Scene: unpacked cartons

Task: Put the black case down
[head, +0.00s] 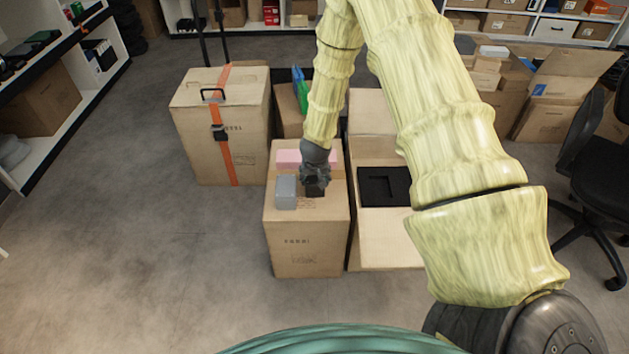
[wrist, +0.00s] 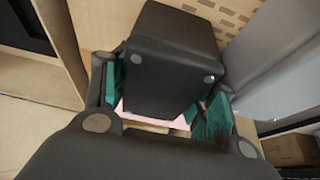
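The black case (head: 316,188) is at my gripper (head: 315,182), over the top of the front carton (head: 305,240). In the wrist view the case (wrist: 165,65) fills the space between the two teal-padded fingers of my gripper (wrist: 160,98), one on each side. The fingers look closed on it. The case is at or just above the carton top; I cannot tell whether it touches. Its underside is hidden in the head view.
A grey box (head: 286,191) stands close to the left of the case, and a pink box (head: 289,158) lies behind. An open carton (head: 385,246) with a black insert (head: 383,187) is to the right. A strapped carton (head: 190,130) stands back left. Floor at left is clear.

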